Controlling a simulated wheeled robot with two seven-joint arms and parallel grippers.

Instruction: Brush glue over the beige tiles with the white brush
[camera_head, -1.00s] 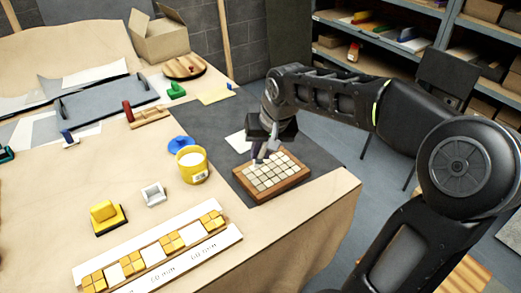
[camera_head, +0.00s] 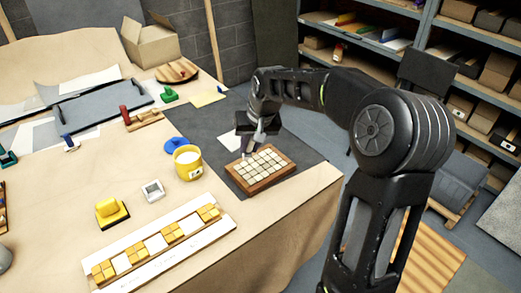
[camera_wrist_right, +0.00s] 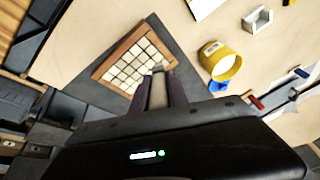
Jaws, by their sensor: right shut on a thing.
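The beige tiles (camera_head: 264,164) sit in rows inside a brown wooden frame (camera_head: 262,187) on a dark mat. They also show in the right wrist view (camera_wrist_right: 136,62). My right gripper (camera_head: 251,147) is over the far left part of the panel. In the right wrist view, its fingers (camera_wrist_right: 159,95) are shut on the pale brush (camera_wrist_right: 158,92), whose end points at the tiles' near edge. I cannot tell whether the bristles touch the tiles. A yellow pot (camera_head: 188,164) with white contents stands left of the panel. My left gripper is not in view.
A blue lid (camera_head: 177,145) lies behind the pot. A small white dish (camera_head: 153,190), a yellow block on a dark base (camera_head: 110,212) and a long white strip with yellow tiles (camera_head: 165,240) lie to the left.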

